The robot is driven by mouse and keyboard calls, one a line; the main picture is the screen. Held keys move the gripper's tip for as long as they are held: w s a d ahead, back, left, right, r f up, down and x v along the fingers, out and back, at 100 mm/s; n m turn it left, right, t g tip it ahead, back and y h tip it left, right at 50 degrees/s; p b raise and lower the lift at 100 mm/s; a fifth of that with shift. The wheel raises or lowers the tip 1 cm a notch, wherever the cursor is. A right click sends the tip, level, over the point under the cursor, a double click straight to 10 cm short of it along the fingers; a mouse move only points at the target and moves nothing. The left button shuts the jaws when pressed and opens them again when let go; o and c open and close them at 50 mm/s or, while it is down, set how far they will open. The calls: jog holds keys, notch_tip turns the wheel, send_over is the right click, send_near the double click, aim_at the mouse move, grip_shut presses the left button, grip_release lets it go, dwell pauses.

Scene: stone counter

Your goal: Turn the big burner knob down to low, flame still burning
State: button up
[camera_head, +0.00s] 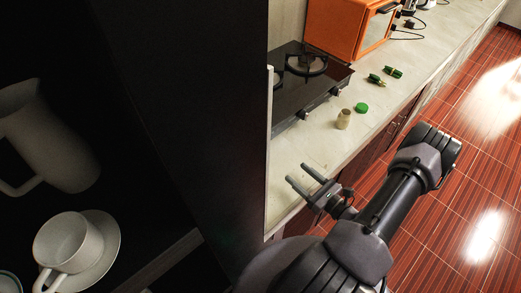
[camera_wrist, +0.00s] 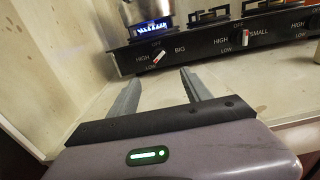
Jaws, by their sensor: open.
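The big burner knob (camera_wrist: 158,57) is a small white handle with a red end on the black front panel (camera_wrist: 205,40), next to the label BIG. It lies slanted, its lower end toward the lower left, between the HIGH and LOW labels; the exact setting is hard to tell. A blue flame (camera_wrist: 151,27) burns behind it under a metal pot (camera_wrist: 143,10). My gripper (camera_wrist: 157,82) is open and empty, its fingers pointing at the panel below the knob, apart from it. In the head view my gripper (camera_head: 297,173) is over the counter, in front of the stove (camera_head: 290,100).
The small burner knob (camera_wrist: 245,37) stands nearly upright to the right. A jar (camera_head: 344,120), a green lid (camera_head: 361,107) and green items (camera_head: 392,72) lie on the counter right of the stove. An orange oven (camera_head: 340,27) stands behind. A dark cabinet wall (camera_head: 200,120) borders the left.

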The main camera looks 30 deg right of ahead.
jog(key=w, duration=0.5)
jog(key=w+a+b, duration=0.1)
jog(key=w, duration=0.4)
jog(key=w+a, duration=0.1)
jog(key=w, duration=0.4)
jog(key=shift+w+a, duration=0.1)
jog(key=shift+w, duration=0.25)
jog(key=shift+b, duration=0.3)
grip_shut()
